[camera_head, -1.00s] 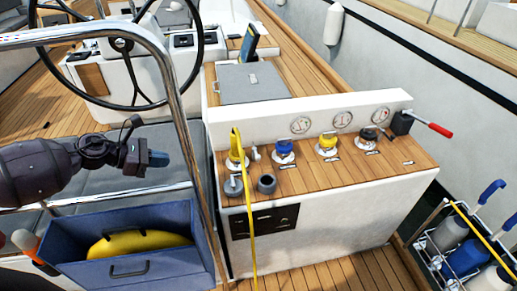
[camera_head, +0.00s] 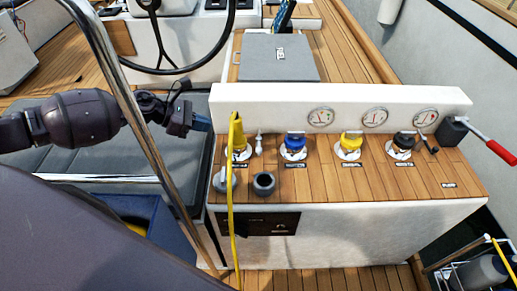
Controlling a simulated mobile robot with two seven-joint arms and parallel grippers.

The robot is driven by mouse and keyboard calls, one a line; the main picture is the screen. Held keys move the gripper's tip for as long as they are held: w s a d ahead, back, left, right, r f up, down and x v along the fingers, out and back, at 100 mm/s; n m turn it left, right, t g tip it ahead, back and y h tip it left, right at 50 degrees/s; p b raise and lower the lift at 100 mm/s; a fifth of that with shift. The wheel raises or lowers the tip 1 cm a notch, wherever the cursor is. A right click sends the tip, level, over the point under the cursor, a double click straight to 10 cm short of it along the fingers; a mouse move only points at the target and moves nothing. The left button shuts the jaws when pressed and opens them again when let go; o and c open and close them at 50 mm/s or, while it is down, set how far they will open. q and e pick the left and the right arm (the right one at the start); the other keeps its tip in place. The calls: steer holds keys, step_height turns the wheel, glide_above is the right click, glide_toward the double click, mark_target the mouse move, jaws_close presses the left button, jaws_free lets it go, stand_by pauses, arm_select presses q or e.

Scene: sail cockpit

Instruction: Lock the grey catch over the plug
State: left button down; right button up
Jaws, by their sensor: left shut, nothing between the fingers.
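A yellow plug (camera_head: 238,134) stands in the leftmost socket on the console's wooden top, with a yellow cable (camera_head: 232,210) hanging down the console's front. Two grey round parts lie in front of it: a cap-like one (camera_head: 226,182) behind the cable and an open ring (camera_head: 264,183) to its right. I cannot make out a separate grey catch at the plug, or whether it is locked. My left gripper (camera_head: 204,123) is shut and empty, left of the plug and apart from it. My right gripper is not in view.
The wooden top (camera_head: 425,175) also holds blue (camera_head: 295,143), yellow (camera_head: 351,143) and black (camera_head: 403,142) fittings, and a red-handled lever (camera_head: 488,143). A steel rail (camera_head: 128,105) crosses in front of my left arm. A blue crate (camera_head: 165,232) is partly hidden below.

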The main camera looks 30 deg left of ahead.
arm_select(q)
step_height(320, 180, down, 7)
steer(key=b, duration=0.3)
steer(key=shift+s+r, duration=0.15)
steer(key=shift+s, duration=0.2)
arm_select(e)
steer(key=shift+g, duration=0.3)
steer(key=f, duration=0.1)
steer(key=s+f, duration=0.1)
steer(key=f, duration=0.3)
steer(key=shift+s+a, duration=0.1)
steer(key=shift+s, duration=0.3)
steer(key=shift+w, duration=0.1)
arm_select(q)
glide_toward(259, 145)
steer(key=s+d+f, duration=0.1)
steer(key=s+d, duration=0.1)
steer(key=s, duration=0.1)
steer(key=w+d, duration=0.1)
steer(key=w+d+f, duration=0.1)
steer(key=shift+d, duration=0.35)
steer(key=shift+w+d, duration=0.2)
steer(key=shift+d, duration=0.25)
steer(key=shift+w+f, duration=0.1)
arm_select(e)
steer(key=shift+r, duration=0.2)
